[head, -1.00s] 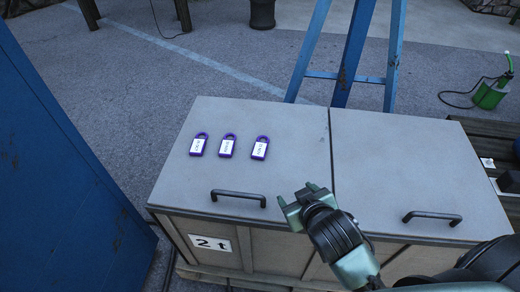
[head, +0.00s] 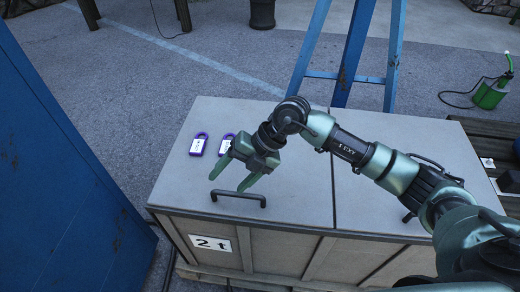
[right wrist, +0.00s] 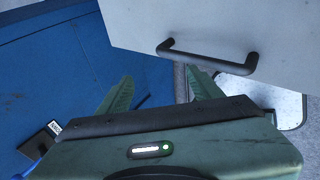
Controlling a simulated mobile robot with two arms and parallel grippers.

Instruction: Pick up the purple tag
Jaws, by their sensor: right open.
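Several purple tags with white labels were lying in a row on the grey cabinet top, and two show now. The left purple tag (head: 198,145) is in full view in the head view. The middle purple tag (head: 226,144) is partly covered by my right gripper. The third tag is hidden behind my right arm. My right gripper (head: 229,184) is open and empty, pointing down and towards the front, just in front of the tags and above the cabinet's left handle. The right wrist view shows its two green fingers (right wrist: 160,92) apart, with no tag in sight. My left gripper is out of view.
The grey cabinet (head: 300,215) has a black left handle (head: 238,198), which also shows in the right wrist view (right wrist: 205,57). A blue panel (head: 60,170) stands at the left. Blue trestle legs (head: 350,60) rise behind. The cabinet top's right part is partly under my arm.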

